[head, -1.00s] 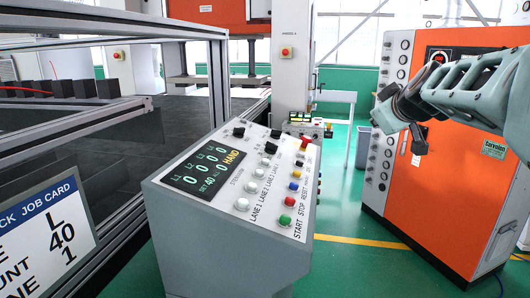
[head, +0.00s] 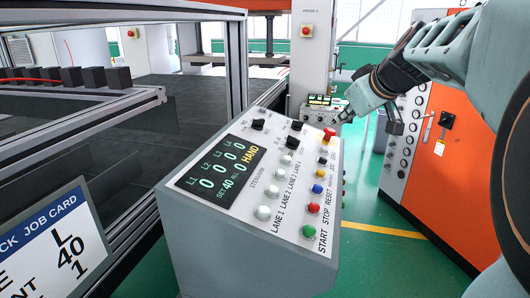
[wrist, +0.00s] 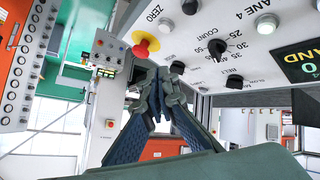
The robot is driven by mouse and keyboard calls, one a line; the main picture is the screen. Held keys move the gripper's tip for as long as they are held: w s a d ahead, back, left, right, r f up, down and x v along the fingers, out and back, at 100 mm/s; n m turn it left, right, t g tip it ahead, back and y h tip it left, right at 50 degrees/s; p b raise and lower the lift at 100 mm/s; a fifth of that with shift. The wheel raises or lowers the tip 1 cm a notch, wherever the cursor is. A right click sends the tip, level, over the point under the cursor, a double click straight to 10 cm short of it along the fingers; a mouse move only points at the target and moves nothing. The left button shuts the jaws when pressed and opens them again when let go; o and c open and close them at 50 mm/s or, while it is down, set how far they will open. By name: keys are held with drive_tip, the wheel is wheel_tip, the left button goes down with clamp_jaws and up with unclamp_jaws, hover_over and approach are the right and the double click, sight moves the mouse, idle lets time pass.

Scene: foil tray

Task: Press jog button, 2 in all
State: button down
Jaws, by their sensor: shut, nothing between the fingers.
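The control panel (head: 215,218) has a slanted top with a column of coloured buttons on its right side. The green button (head: 309,231) is marked START, the red button (head: 314,208) STOP and the blue button (head: 317,188) RESET. Beyond them is a yellow button (head: 320,171); the small label beside it looks like JOG but is hard to read. My gripper (head: 345,116) is shut and empty, beyond the panel's far right corner and apart from the buttons. In the wrist view its closed fingertips (wrist: 170,70) show beside the panel; the yellow button cannot be made out there.
A red mushroom stop (head: 329,134) stands up at the panel's far right corner, near my gripper; it also shows in the wrist view (wrist: 146,47). An orange cabinet (head: 440,185) stands right.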

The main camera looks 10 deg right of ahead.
drive_tip(key=b, duration=0.4)
hover_over(326, 161)
drive_tip(key=d, duration=0.1)
drive_tip(key=f, duration=0.7)
drive_tip(key=shift+s, duration=0.25)
drive_tip(key=shift+w+a+f+b, duration=0.15)
drive_tip(key=shift+a+f+b, duration=0.1)
drive_tip(key=shift+f+b, duration=0.5)
drive_tip(key=shift+f, duration=0.1)
drive_tip(key=shift+a+f+b, duration=0.15)
drive_tip(key=shift+f+b, duration=0.1)
drive_tip(key=shift+b, duration=0.4)
drive_tip(key=shift+a+f+b, duration=0.1)
drive_tip(key=shift+f+b, duration=0.45)
drive_tip(key=shift+b, duration=0.05)
idle(0.4)
drive_tip(key=shift+r, duration=0.1)
drive_tip(key=shift+d+r+p, duration=0.25)
drive_tip(key=shift+r+p, duration=0.1)
drive_tip(key=shift+r, duration=0.45)
